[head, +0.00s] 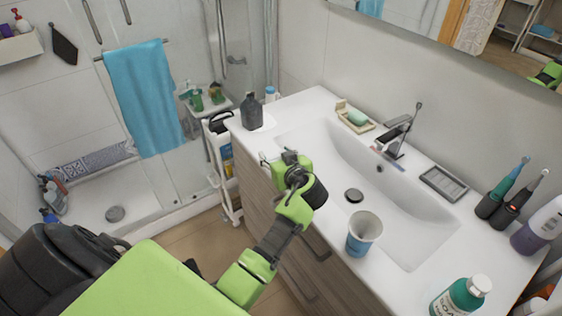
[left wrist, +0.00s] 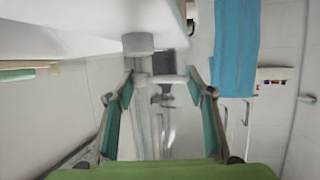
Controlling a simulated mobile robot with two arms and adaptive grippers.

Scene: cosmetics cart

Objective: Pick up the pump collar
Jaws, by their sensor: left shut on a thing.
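My left gripper (head: 272,160) is over the near edge of the washbasin counter, above the drawer fronts. A small pale thing, which I take to be the pump collar (head: 264,157), shows at its fingertips, partly hidden by the gripper. My right gripper is not in view.
A dark bottle (head: 252,112) stands at the counter's (head: 308,105) far left corner. A blue cup (head: 363,232) stands by the basin's near rim. A green bottle (head: 462,297), toothbrushes (head: 503,200) and a soap dish (head: 356,117) are also on the counter. A white cart (head: 221,160) stands beside it.

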